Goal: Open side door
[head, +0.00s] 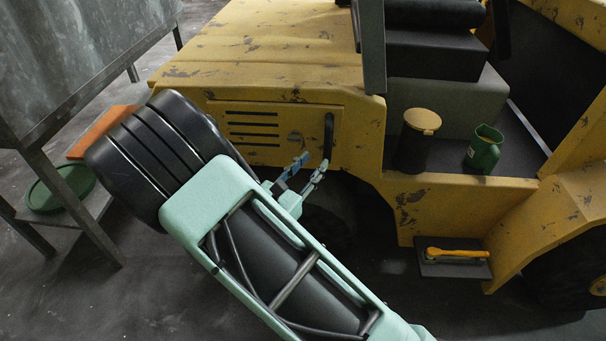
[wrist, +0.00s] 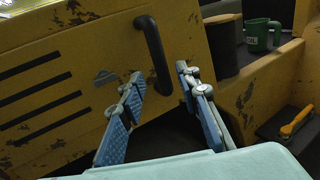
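My gripper (head: 313,161) is open, just below and in front of the handle. In the wrist view, the blue-padded fingers (wrist: 160,76) flank the handle's lower part; contact cannot be told.
A yellow-lidded dark canister (head: 418,140) and a green jug (head: 484,150) stand on the machine's floor, right of the door. A yellow-handled tool (head: 455,253) lies on the step below. A metal table (head: 70,60) stands left.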

